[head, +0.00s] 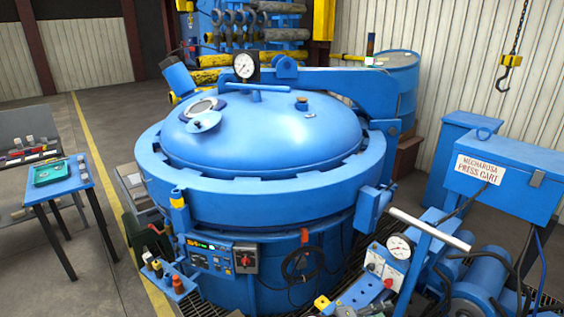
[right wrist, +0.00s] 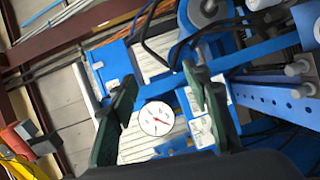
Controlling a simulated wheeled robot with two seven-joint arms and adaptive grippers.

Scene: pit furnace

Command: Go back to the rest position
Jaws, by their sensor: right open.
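My right gripper (right wrist: 160,84) shows in the right wrist view, its two dark green fingers spread apart with nothing held between them. A white round gauge (right wrist: 157,118) appears beyond the gap between the fingers; I cannot tell how far off it is. Neither gripper can be made out in the head view. The large blue pit furnace (head: 260,190) stands in the middle of the head view with its domed lid (head: 265,135) down on it.
The press cart (head: 510,165) with its gauge (head: 399,246), white handle and hoses is at the right. A small blue table (head: 58,187) with a green tray (head: 50,173) stands at the left. A yellow hook (head: 508,62) hangs upper right.

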